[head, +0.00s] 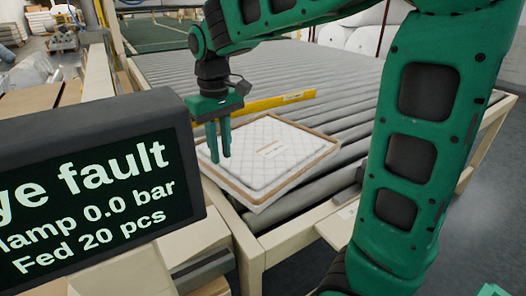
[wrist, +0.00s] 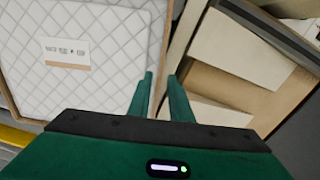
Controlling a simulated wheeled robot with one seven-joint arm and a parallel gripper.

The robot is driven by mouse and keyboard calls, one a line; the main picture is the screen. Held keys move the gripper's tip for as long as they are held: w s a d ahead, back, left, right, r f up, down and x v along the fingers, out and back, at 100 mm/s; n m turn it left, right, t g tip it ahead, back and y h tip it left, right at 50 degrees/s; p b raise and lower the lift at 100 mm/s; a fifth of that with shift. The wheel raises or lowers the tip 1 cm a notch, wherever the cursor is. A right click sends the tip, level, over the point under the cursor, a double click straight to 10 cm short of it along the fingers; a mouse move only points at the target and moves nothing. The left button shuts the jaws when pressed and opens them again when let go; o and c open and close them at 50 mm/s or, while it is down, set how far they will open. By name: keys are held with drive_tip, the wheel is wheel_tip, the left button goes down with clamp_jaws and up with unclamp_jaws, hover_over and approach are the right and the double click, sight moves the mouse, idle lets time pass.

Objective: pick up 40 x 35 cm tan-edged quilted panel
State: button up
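The tan-edged quilted panel (head: 285,150) lies flat and askew on the roller conveyor, white with a small printed label. Its near left side overhangs the conveyor's frame. My gripper (head: 220,159) points down at the panel's left edge. In the wrist view, the panel (wrist: 85,85) fills the upper left, and its tan border runs up between my two fingers (wrist: 160,75). The fingers are apart with a narrow gap, one on each side of that border as seen from above. I cannot tell whether they touch the panel or how far down they reach.
The roller conveyor (head: 340,88) extends behind and right of the panel, mostly bare. A yellow bar (head: 265,103) lies just behind the panel. A dark display screen (head: 95,190) showing a fault message stands at the left front. Cardboard-coloured pieces (wrist: 235,75) lie beside the panel.

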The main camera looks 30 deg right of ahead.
sight(223, 176)
drive_tip(key=shift+s+a+f, duration=0.1)
drive_tip(key=shift+f, duration=1.55)
drive_tip(key=shift+s+f, duration=0.1)
drive_tip(key=shift+f, duration=1.55)
drive_tip(key=shift+c, duration=0.4)
clamp_jaws()
